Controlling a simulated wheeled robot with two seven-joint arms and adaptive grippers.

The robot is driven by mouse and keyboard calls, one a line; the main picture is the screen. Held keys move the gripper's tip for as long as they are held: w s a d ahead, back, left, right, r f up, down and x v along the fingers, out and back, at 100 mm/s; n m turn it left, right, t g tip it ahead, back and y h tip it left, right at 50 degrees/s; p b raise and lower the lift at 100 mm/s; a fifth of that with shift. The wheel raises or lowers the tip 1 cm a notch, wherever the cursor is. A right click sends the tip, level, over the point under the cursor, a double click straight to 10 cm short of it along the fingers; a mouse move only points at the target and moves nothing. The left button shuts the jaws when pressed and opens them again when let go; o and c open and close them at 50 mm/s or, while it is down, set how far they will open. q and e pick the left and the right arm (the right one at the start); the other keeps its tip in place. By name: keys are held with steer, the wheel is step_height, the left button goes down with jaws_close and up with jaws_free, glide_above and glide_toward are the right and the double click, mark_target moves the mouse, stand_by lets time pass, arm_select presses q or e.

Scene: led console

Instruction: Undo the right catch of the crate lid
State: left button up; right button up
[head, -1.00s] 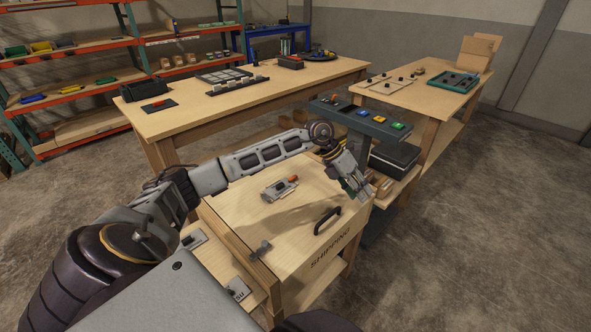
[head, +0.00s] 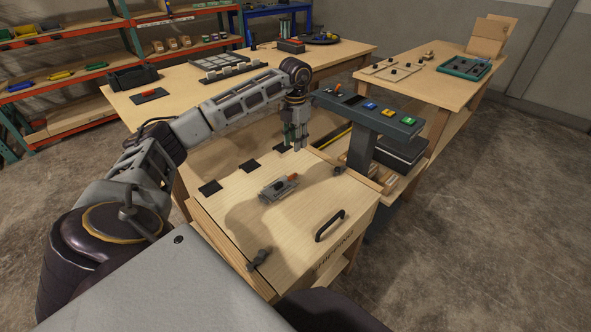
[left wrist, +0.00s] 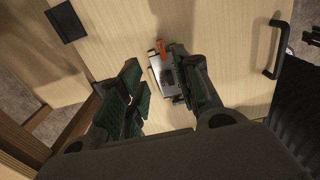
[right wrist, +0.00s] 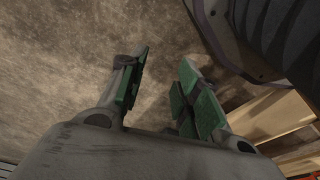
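The wooden crate lid (head: 245,205) lies flat, with a black handle (head: 330,226) near its SHIPPING side. A grey latch with an orange tip (head: 278,188) sits mid-lid; it also shows in the left wrist view (left wrist: 167,78). A small grey catch (head: 260,258) is at the near left edge, and a small dark piece (head: 339,170) is at the far right edge. My left gripper (head: 295,148) is open and empty, pointing down above the lid's far edge. My right gripper (right wrist: 158,95) is open and empty over floor, outside the head view.
A dark button console (head: 370,118) stands just right of my left gripper. A long workbench (head: 180,105) is behind, and another table (head: 415,85) is at the right. Concrete floor at the right is clear.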

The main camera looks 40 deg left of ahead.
mark_target(296, 174)
arm_select(q)
steer(key=shift+f, duration=0.15)
